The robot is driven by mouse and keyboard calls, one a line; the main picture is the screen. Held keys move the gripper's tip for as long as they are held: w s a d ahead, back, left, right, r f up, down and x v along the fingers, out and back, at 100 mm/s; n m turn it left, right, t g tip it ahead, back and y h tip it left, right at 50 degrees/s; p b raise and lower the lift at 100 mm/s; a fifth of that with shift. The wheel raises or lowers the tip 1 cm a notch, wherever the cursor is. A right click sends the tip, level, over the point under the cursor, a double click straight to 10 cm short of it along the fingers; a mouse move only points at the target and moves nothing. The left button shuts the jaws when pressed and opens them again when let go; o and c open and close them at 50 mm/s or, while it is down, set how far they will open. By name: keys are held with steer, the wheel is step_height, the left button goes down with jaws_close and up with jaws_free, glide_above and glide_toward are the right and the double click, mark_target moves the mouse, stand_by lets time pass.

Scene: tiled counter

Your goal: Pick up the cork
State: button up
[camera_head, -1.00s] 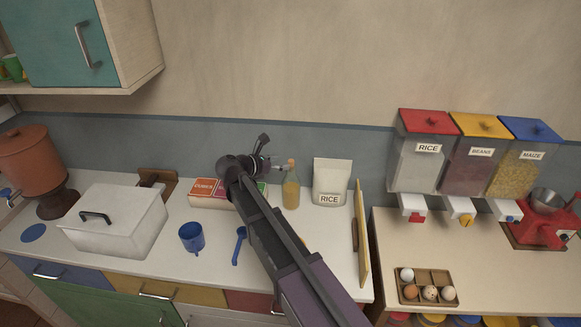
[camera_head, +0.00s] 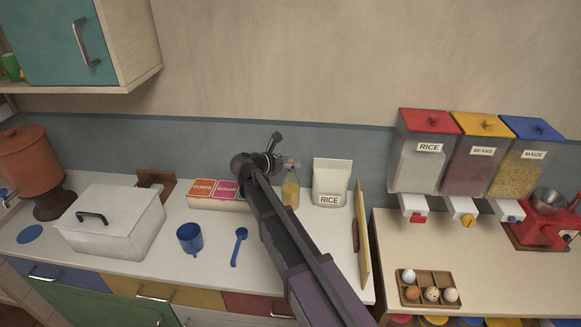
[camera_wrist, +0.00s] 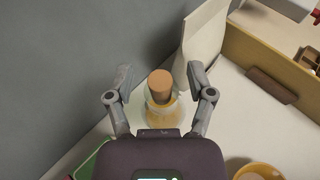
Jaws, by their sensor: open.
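The cork (camera_wrist: 160,84) is brown and sits in the neck of a glass bottle with yellow contents (camera_wrist: 157,112). In the head view the bottle (camera_head: 291,192) stands upright on the counter at the back, left of the rice bag, and the cork (camera_head: 290,161) is small at its top. My gripper (camera_wrist: 160,80) is open in the wrist view, with one finger on each side of the cork and apart from it. In the head view my gripper (camera_head: 283,162) is at the bottle's top, and my arm partly hides the bottle.
A white rice bag (camera_head: 331,182) stands close to the right of the bottle. A box of labelled packets (camera_head: 205,195) is to its left. A wooden board (camera_head: 362,235) stands farther right. A blue cup (camera_head: 190,238) and blue scoop (camera_head: 238,246) lie in front. The wall is close behind.

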mark_target(291, 160)
steer(key=shift+c, duration=0.2)
steer(key=c, duration=0.8)
steer(key=shift+o, duration=0.2)
steer(key=shift+r, duration=0.2)
step_height(291, 160, up, 3)
steer(key=p, duration=0.3)
steer(key=shift+f, duration=0.1)
steer(key=s+r+p, duration=0.1)
steer(key=s+p, duration=0.1)
steer(key=s, duration=1.4)
steer(key=shift+a+r, duration=0.15)
steer(key=shift+r, duration=0.25)
